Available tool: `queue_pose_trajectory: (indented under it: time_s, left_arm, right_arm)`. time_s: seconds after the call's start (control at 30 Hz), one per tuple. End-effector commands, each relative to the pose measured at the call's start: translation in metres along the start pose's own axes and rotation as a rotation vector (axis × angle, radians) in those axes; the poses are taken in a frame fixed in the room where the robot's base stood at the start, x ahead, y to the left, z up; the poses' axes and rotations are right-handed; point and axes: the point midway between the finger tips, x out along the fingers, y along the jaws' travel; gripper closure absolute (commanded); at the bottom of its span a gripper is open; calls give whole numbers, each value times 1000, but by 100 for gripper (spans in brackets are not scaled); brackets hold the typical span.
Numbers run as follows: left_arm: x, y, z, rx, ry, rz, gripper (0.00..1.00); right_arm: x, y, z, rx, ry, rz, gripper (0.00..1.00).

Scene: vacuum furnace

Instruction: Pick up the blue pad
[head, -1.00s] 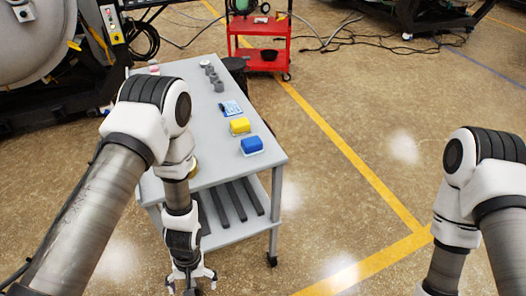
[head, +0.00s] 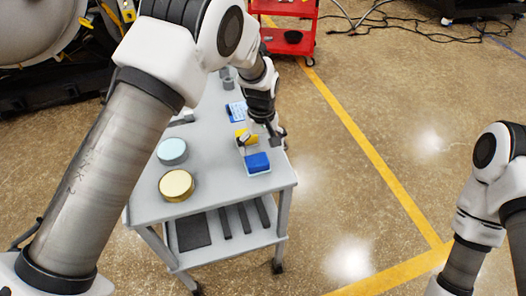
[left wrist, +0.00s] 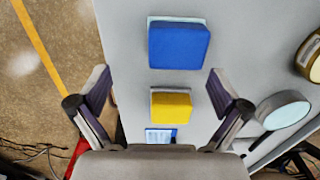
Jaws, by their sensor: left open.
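The blue pad (head: 257,162) lies on a white base near the front right corner of the grey table. In the left wrist view the blue pad (left wrist: 179,45) is ahead of the fingertips, with its pale base showing at the far edge. The left gripper (head: 262,141) hangs over the table just behind the blue pad, above the yellow pad (head: 240,138). The right gripper is out of view; only my right arm shows.
The grey table (head: 222,180) also bears a gold-rimmed round tin (head: 176,185), a pale blue round container (head: 172,151) and a blue-and-white packet (head: 236,111). A red cart (head: 285,42) stands behind. The floor right of the table is clear.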

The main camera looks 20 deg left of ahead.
Motion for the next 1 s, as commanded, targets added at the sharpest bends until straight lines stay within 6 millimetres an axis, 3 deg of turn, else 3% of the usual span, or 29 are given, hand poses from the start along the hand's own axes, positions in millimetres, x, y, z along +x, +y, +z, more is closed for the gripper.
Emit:
queue_pose_trajectory:
  time_s: [0.17, 0.3, 0.53, 0.57, 0.73, 0.93, 1.0]
  left_arm:
    - [27, -4, -6, -1, -9, -5, 0]
    - [53, -3, -9, -1, -10, -6, 0]
    - [59, -2, -10, 0, -8, -5, 0]
    - [59, -2, -10, 0, -8, -5, 7]
    - [59, -2, -9, 0, -9, -5, 67]
    - [59, -2, -9, 1, -9, -6, 69]
    - [59, -3, -9, 1, -9, -6, 74]
  right_arm:
    - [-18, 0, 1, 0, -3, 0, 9]
    - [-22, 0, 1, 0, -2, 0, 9]
    - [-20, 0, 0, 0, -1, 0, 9]
    - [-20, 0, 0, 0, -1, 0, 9]
    - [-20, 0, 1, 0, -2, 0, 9]
    - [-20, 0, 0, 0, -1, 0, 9]
    - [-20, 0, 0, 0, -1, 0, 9]
